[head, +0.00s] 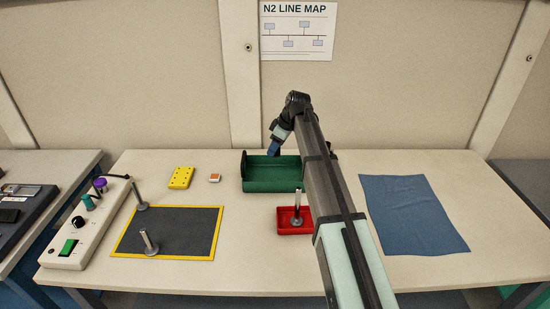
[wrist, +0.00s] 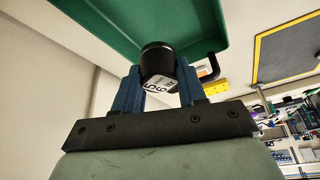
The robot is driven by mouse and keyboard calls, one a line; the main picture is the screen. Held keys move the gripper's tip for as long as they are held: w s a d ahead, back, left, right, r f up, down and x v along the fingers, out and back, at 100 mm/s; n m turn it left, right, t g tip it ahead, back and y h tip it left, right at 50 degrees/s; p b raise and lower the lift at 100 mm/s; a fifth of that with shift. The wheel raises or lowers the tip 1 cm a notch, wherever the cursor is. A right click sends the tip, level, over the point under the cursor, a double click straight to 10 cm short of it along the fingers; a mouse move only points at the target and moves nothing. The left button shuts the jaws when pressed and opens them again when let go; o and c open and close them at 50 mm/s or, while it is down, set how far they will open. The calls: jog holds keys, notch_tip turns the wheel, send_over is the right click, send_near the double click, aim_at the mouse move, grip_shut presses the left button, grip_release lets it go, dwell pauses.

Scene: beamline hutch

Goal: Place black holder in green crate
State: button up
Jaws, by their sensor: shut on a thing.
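The black holder (wrist: 157,58) is a short dark cylinder with a white, numbered label on its near end. In the wrist view it sits between the two blue fingers of my gripper (wrist: 160,72), which are shut on it. The green crate (wrist: 90,28) fills the upper part of that view, beyond the holder. In the head view the green crate (head: 272,181) stands at the back middle of the table, and my gripper (head: 274,147) points down over its back part. The holder is not clearly visible in the head view, so I cannot tell whether it touches the crate floor.
A red tray (head: 284,230) with a metal post stands in front of the crate. Left are a yellow block (head: 181,178), a small orange-and-white box (head: 215,177) and a yellow-edged dark mat (head: 190,240) with two posts. A blue cloth (head: 410,215) lies right.

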jog(key=shift+f, duration=5.35)
jog(key=shift+f, duration=0.1)
jog(key=o, duration=1.1)
jog(key=v, duration=1.2)
